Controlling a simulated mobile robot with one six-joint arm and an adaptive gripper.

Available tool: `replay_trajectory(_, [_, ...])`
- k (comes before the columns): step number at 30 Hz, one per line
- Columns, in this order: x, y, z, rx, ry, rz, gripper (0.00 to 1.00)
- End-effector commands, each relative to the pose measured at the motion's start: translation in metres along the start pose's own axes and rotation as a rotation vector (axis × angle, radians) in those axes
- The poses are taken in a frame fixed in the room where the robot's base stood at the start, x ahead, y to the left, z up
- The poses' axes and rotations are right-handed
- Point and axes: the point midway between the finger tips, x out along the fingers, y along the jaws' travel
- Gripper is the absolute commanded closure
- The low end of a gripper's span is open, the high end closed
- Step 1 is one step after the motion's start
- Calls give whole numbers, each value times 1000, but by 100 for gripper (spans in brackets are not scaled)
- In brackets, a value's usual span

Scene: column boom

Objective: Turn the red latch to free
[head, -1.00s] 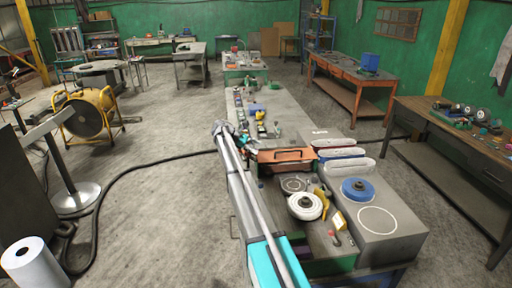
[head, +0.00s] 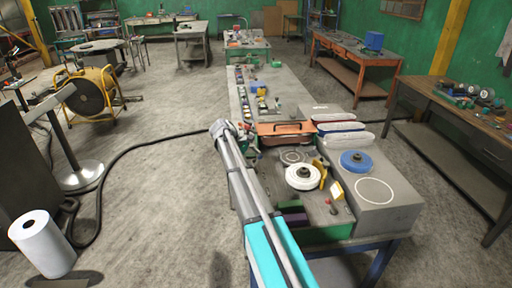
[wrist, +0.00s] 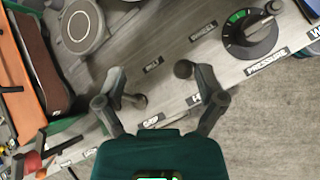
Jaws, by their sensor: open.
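My gripper (wrist: 160,87) is open in the wrist view, its two fingers spread over the grey bench top with nothing between them. A red piece with a dark part beside it (wrist: 33,162) lies at the lower left of the wrist view, apart from the fingers. It may be the red latch, but I cannot read its position. In the head view my arm reaches to the left edge of the bench (head: 290,97), and the gripper is mostly hidden behind the arm's end.
A black dial with a green sector (wrist: 249,36) sits at the upper right of the wrist view, beside a PRESSURE label (wrist: 267,62).

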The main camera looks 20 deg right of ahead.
Motion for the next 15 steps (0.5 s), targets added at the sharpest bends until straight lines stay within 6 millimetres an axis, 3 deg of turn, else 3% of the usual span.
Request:
replay_trajectory(1, [9,-26,4,25,35,-8,12])
replay_trajectory(15, [54,-258,18,431,455,-300,12])
